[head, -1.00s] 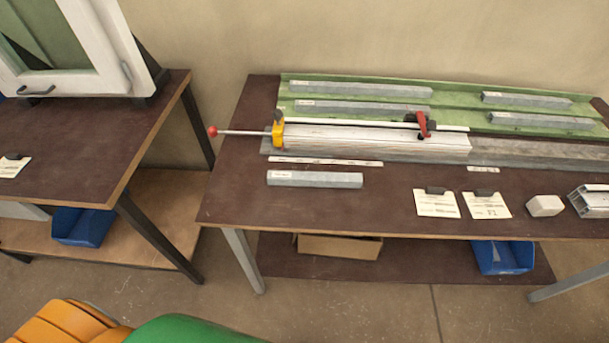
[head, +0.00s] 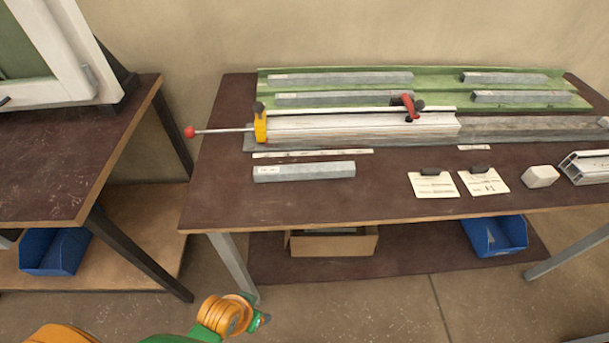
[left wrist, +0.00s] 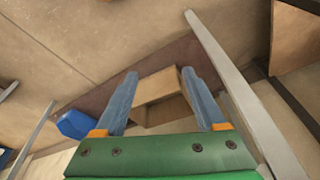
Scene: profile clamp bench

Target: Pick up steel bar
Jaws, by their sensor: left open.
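A grey steel bar (head: 304,172) lies flat on the dark bench top in front of the clamp fixture, near the bench's left end. Several similar grey bars, such as the upper left one (head: 341,78), lie in the green tray (head: 437,85) at the back. My left arm shows at the bottom of the head view, low in front of the bench; its fingers are not clear there. In the left wrist view my left gripper (left wrist: 160,74) is open and empty, with a cardboard box (left wrist: 158,84) beyond its fingers. My right gripper is not in view.
The fixture holds a pale profile (head: 350,127) with a yellow stop (head: 261,124), a red-knobbed rod and a red clamp (head: 407,107). Cards (head: 432,184), a white block (head: 540,176) and an aluminium profile lie to the right. A blue bin (head: 495,236) sits below.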

